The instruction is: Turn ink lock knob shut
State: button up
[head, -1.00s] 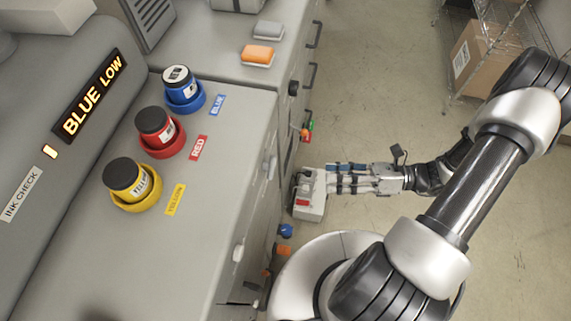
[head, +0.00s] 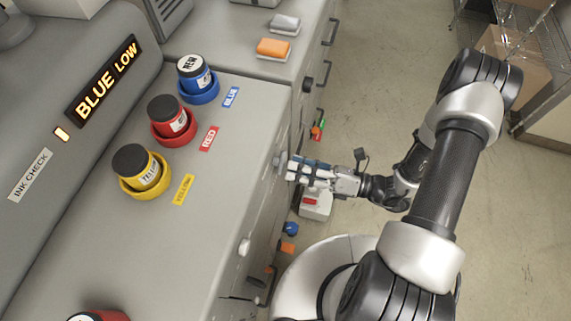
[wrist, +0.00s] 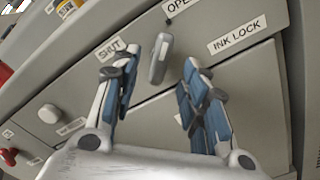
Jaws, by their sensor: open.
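The ink lock knob (wrist: 160,58) is a grey oblong handle on the machine's front panel. In the wrist view it stands nearly upright, its upper end near the "OPEN" label (wrist: 181,5). The "SHUT" label (wrist: 109,49) is to its left and the "INK LOCK" label (wrist: 237,35) to its right. My gripper (wrist: 160,75) is open, with its fingers on either side of the knob in the picture; I cannot tell whether they touch it. In the head view my gripper (head: 290,168) is at the panel's front face, and its fingertips partly hide the knob.
Blue (head: 198,82), red (head: 172,122) and yellow (head: 142,172) ink bottles stand in coloured rings on top. A display (head: 105,80) reads "BLUE LOW". A pale knob (head: 244,246) is nearer on the front. A grey box (head: 316,204) is below my gripper. Floor to the right is open.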

aim_at(284, 165)
jog(key=shift+x, duration=2)
jog(key=shift+c, duration=0.2)
grip_shut()
